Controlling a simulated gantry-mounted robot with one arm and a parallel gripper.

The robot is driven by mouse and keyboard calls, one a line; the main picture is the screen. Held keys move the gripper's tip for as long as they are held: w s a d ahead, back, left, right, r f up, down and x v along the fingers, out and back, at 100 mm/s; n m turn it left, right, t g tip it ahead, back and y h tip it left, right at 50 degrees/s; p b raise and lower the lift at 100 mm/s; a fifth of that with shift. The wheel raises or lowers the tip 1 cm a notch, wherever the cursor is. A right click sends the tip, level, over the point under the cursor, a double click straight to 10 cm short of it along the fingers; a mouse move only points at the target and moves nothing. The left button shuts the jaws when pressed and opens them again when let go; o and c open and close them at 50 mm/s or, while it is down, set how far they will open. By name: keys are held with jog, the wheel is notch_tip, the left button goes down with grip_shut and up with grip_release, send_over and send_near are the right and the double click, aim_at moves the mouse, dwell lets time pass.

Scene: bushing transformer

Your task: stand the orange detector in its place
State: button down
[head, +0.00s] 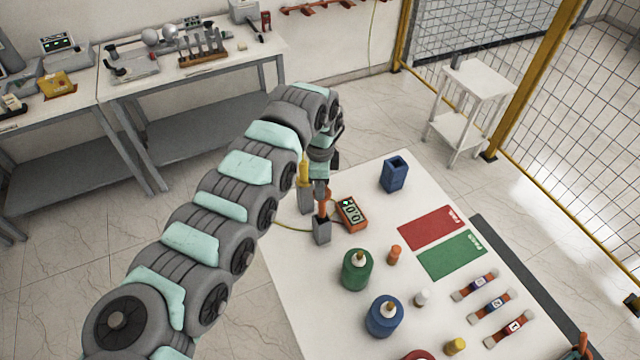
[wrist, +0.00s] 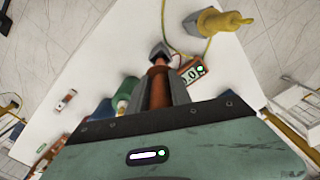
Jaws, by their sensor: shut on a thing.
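The orange detector (head: 323,206) is upright below my gripper (head: 322,187), which is shut on its upper part. Its lower end is at the mouth of a grey square holder (head: 321,230). I cannot tell how far inside it is. In the wrist view the orange detector (wrist: 158,72) shows between the fingers (wrist: 157,92), in line with the grey holder (wrist: 160,51). A yellow detector (head: 304,168) stands in a second grey holder (head: 306,198) just behind; it also shows in the wrist view (wrist: 222,20).
An orange meter with a display (head: 351,212) lies close right of the holder. A blue bin (head: 394,174), a red mat (head: 431,227) and a green mat (head: 452,256) are farther right. A yellow cable runs near the holders.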

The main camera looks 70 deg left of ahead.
aim_at(320, 211)
jog(key=shift+f+b, duration=1.2)
jog(key=shift+f, duration=4.75)
jog(key=c, duration=1.1)
grip_release()
jog(key=shift+r, duration=0.1)
